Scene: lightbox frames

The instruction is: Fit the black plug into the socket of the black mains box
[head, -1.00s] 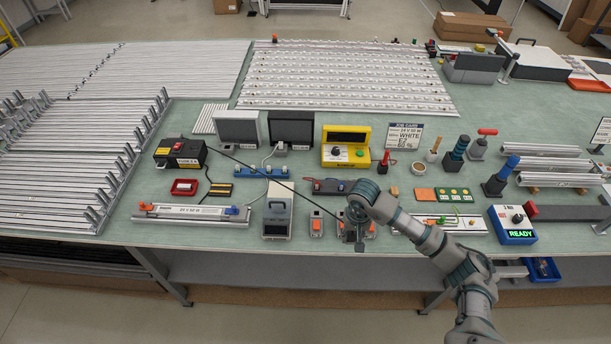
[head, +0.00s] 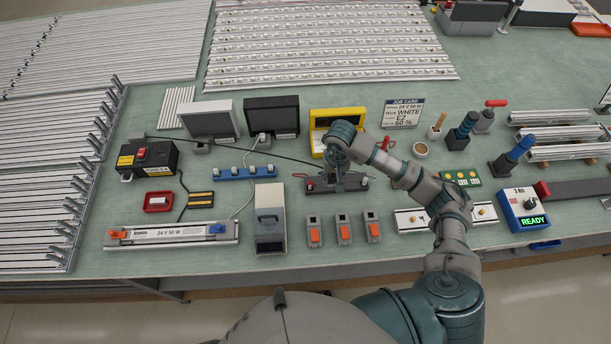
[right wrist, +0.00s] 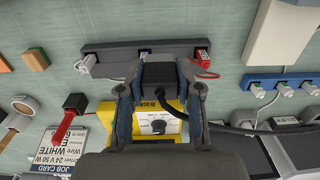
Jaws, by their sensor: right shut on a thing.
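The black plug (right wrist: 158,76) is held between the two fingers of my right gripper (right wrist: 158,78) in the right wrist view. A black cable runs from it. The long dark socket box (right wrist: 112,56) lies just beyond the plug, with a white plug at its left end and a red plug at its right end. In the head view my right gripper (head: 339,168) is over the middle of this dark box (head: 318,186), and the plug is mostly hidden. I cannot tell whether the plug is seated or just above the box. My left gripper is not in view.
A yellow tester (head: 322,121) stands just behind the gripper. A blue socket strip (head: 233,174) is to the left. The black cable (head: 270,155) stretches left towards a black box with a red switch (head: 148,157). Three small orange-switch units (head: 343,230) stand in front.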

